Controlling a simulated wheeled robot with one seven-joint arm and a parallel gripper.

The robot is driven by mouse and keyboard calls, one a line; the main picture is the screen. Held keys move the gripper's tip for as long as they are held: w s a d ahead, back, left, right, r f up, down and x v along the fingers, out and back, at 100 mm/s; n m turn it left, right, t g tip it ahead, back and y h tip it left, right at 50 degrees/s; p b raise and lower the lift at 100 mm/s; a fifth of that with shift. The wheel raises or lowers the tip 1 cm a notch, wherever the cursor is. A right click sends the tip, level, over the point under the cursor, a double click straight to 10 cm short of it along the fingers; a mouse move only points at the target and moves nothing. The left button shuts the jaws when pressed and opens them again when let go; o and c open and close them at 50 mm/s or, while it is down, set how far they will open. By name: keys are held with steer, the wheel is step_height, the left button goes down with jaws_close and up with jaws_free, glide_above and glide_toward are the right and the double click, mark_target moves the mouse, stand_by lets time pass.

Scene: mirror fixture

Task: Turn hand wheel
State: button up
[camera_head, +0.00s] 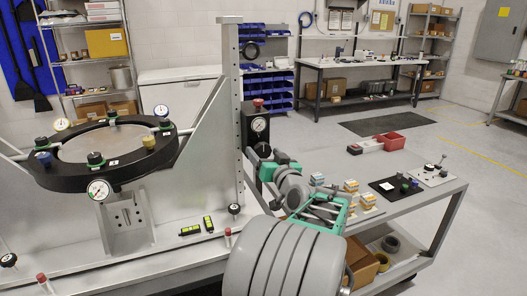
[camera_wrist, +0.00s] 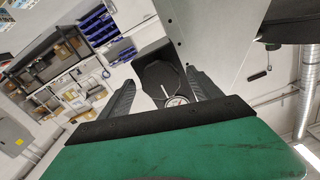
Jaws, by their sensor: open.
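A black unit is mounted on the tall grey post, with a pressure gauge (camera_head: 259,125) and a red knob (camera_head: 258,103). A dark round part, likely the hand wheel (camera_wrist: 160,78), shows in the wrist view in front of this black housing. My gripper (camera_head: 262,158) is beside the post, just below the gauge, partly hidden by my own arm. In the wrist view my gripper (camera_wrist: 163,88) is open, with one finger either side of the dark round part. I see nothing held, and cannot tell whether the fingers touch it.
The mirror fixture with its black ring (camera_head: 105,150) stands left of the post. Its slanted grey plate (camera_wrist: 230,45) is close to my right finger in the wrist view. A grey table (camera_head: 425,195) with small parts is to the right. Open floor (camera_head: 455,145) lies behind it.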

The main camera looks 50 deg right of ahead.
steer(key=shift+w+d, duration=0.3)
steer(key=shift+w, duration=0.2)
steer(key=c, duration=1.4)
